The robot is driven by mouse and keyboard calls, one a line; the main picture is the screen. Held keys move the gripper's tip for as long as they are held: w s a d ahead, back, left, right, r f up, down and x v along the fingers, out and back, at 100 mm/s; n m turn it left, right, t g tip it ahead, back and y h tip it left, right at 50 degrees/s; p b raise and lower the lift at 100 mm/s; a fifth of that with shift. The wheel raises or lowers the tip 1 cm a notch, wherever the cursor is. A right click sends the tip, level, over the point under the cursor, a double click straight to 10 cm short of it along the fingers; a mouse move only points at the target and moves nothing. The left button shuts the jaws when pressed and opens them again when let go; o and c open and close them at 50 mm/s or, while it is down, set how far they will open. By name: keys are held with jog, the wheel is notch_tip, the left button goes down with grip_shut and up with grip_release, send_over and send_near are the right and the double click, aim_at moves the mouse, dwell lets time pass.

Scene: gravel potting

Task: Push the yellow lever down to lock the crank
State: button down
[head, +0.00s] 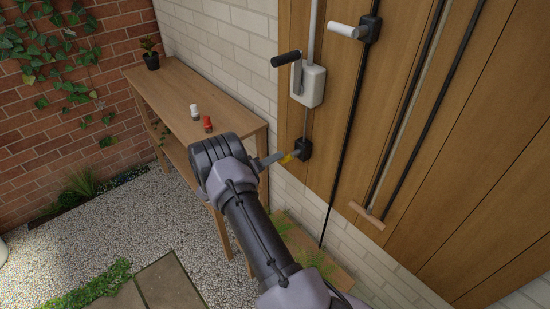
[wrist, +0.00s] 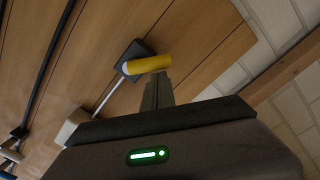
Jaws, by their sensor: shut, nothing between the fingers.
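The yellow lever (head: 287,158) sticks out from a small black mount (head: 304,149) low on the wooden panel. In the wrist view the lever (wrist: 152,64) lies across the picture just beyond the fingertips, with its black mount (wrist: 132,56) to the left. My gripper (head: 274,159) is shut and empty. Its fingertips, also in the wrist view (wrist: 157,79), are right at the lever's edge; I cannot tell whether they touch it. The crank is a white box (head: 311,88) with a black handle (head: 287,58), above the lever on the panel.
A white handle on a black mount (head: 369,28) is at the upper right of the panel (head: 460,130), near long dark rods. A wooden table (head: 175,98) stands left of my arm, bearing a red bottle (head: 207,124), a white bottle (head: 194,112) and a potted plant (head: 151,60).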

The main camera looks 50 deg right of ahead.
jog(key=shift+f+n, duration=0.15)
jog(key=shift+n, duration=0.15)
jog(key=shift+s+a+f+n+b, duration=0.1)
jog(key=shift+s+f+n+b, duration=0.3)
jog(key=shift+n, duration=0.65)
jog(key=shift+s+d+f+n+b, duration=0.1)
jog(key=shift+s+f+n+b, duration=0.3)
jog(key=shift+n, duration=0.7)
jog(key=shift+s+a+f+n+b, duration=0.1)
jog(key=shift+s+f+n+b, duration=0.1)
jog(key=shift+n+b, duration=0.6)
jog(key=shift+a+n, duration=0.1)
jog(key=shift+n, duration=0.35)
